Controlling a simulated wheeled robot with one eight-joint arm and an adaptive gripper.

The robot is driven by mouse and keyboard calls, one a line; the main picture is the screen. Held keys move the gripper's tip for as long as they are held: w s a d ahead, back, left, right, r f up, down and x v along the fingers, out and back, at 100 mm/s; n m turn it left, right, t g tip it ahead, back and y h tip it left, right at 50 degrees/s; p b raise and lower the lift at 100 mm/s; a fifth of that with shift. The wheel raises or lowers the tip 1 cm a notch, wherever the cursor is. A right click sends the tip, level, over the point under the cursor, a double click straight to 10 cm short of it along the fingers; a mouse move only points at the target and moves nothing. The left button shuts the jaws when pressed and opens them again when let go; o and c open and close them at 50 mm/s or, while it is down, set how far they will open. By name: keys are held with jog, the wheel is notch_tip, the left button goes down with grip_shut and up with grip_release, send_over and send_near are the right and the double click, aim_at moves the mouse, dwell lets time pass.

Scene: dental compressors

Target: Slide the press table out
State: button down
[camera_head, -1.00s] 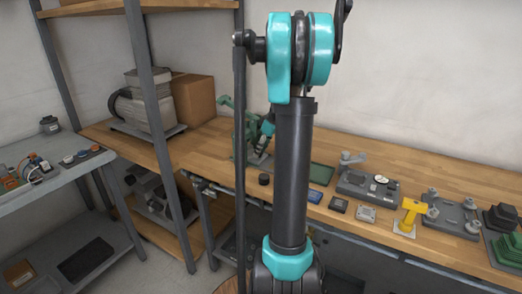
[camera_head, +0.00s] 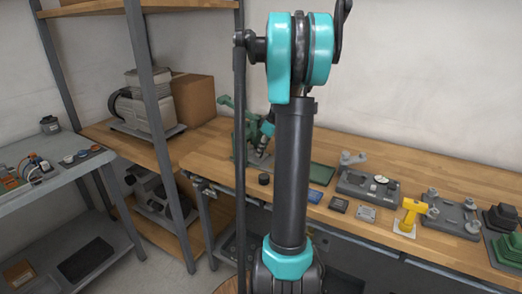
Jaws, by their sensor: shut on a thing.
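The green press (camera_head: 239,130) stands on the wooden bench, left of my arm. The press table appears to be the small pale plate (camera_head: 262,160) low at its front right, and it is only partly visible. My gripper (camera_head: 260,151) is small and dark below a teal wrist part, close against the front right of the press. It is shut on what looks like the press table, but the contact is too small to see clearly. My upright arm link hides the area just right of it.
On the wooden bench (camera_head: 440,170), a green mat (camera_head: 322,175), a grey fixture (camera_head: 365,186), a yellow tool (camera_head: 410,212) and a grey plate (camera_head: 455,215) lie to the right. A black puck (camera_head: 264,179) sits before the press. A shelf post (camera_head: 150,110) and compressor (camera_head: 145,105) stand left.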

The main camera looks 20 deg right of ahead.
jog(key=s+d, duration=0.2)
jog(key=s, duration=0.1)
jog(key=s+d, duration=0.2)
jog(key=s, duration=0.1)
jog(key=s+d, duration=0.3)
jog(key=c, duration=1.4)
grip_release()
jog(key=shift+d, duration=0.1)
jog(key=shift+c, duration=0.2)
jog(key=shift+o, duration=0.2)
jog(key=v, duration=1.2)
